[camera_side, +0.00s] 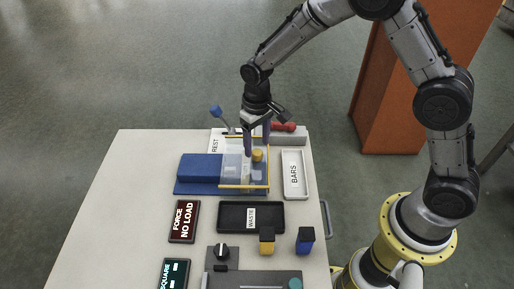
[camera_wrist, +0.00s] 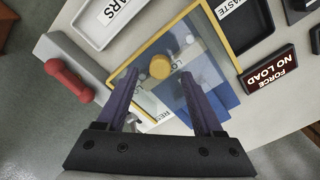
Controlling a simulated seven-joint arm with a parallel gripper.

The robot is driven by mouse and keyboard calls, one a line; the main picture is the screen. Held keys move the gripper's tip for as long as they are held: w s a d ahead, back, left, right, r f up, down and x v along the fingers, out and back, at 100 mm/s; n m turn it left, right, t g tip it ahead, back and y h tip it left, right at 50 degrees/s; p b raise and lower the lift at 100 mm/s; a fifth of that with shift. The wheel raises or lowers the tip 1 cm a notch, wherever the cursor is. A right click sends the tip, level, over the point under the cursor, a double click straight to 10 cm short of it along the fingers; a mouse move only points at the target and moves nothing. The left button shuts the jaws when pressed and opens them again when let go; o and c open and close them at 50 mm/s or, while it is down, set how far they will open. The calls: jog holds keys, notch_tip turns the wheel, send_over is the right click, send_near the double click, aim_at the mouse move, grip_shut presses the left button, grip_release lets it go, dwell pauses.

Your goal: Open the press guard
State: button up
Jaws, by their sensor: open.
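The press (camera_side: 195,168) is a blue block on a blue base near the back of the table. Its guard is a clear panel with a yellow frame (camera_side: 245,187), lying across the right part of the press; the frame also shows in the wrist view (camera_wrist: 221,28). A round yellow knob (camera_side: 257,155) shows at the guard, and in the wrist view the knob (camera_wrist: 160,66) appears just beyond and between my fingertips. My gripper (camera_side: 258,148) is open and points down over the guard, fingers apart (camera_wrist: 159,76). I cannot tell whether the fingers touch the knob.
A red handle (camera_side: 284,127) on a grey block and a blue-tipped lever (camera_side: 216,111) stand behind the press. The BARS tray (camera_side: 304,180) is to the right. The WASTE tray (camera_side: 230,228) and yellow (camera_side: 267,246) and blue (camera_side: 305,246) blocks are in front. The table's left is clear.

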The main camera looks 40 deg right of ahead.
aim_at(246, 163)
jog(key=shift+f, duration=1.3)
jog(key=shift+c, duration=0.3)
grip_shut()
jog(key=shift+w+a+r, duration=0.1)
